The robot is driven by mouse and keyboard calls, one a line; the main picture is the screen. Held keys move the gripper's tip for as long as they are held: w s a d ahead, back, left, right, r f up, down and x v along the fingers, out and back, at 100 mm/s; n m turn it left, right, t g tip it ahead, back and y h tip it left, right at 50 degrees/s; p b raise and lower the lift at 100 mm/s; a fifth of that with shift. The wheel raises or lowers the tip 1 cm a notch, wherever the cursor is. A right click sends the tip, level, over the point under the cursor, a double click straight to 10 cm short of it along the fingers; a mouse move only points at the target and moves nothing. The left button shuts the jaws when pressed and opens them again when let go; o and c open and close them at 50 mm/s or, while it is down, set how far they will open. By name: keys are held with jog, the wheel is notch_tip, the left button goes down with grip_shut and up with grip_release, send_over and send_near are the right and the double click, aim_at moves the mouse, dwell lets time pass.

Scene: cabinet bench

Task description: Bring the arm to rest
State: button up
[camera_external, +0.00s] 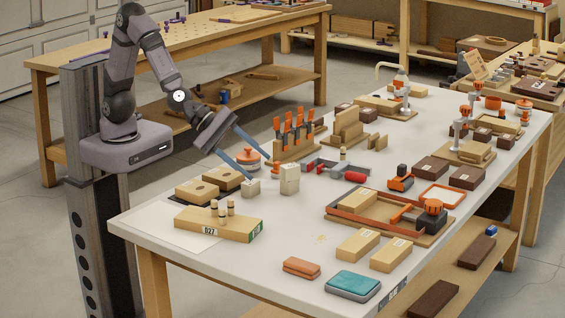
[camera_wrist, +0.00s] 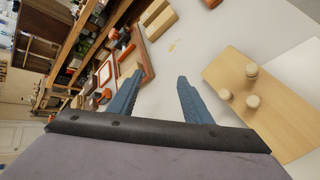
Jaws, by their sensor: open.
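My gripper (camera_external: 260,176) is low over the left part of the white bench, reaching down from my arm. Its two blue fingers are spread apart. In the wrist view my gripper (camera_wrist: 157,88) shows open, with only bare white bench between the fingertips. In the external view the fingertips are close to two small pale blocks, the shorter block (camera_external: 251,187) and the taller block (camera_external: 289,179). I cannot tell whether they touch them.
A wooden board with several pegs (camera_external: 210,230) lies at the front left, also in the wrist view (camera_wrist: 290,112). An orange-and-white round item (camera_external: 248,161), a rack of orange-handled tools (camera_external: 294,148) and a red clamp (camera_external: 355,177) stand nearby.

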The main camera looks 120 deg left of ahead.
jog(key=s+d+f+m+g+h+p, duration=0.1)
jog(key=s+d+m+g+h+p, duration=0.35)
jog(key=s+m, duration=1.1)
jog(key=s+a+m+g+y+p, duration=0.1)
jog(key=s+a+m+g, duration=0.1)
jog(key=s+m, duration=0.3)
jog(key=s+a+m+g+y+p, duration=0.1)
jog(key=s+m+g, duration=0.3)
jog(key=s+m, duration=0.2)
jog(key=shift+s+a+f, duration=0.25)
jog(key=shift+s+a, duration=0.15)
jog(key=shift+s, duration=0.85)
jog(key=shift+m, duration=0.25)
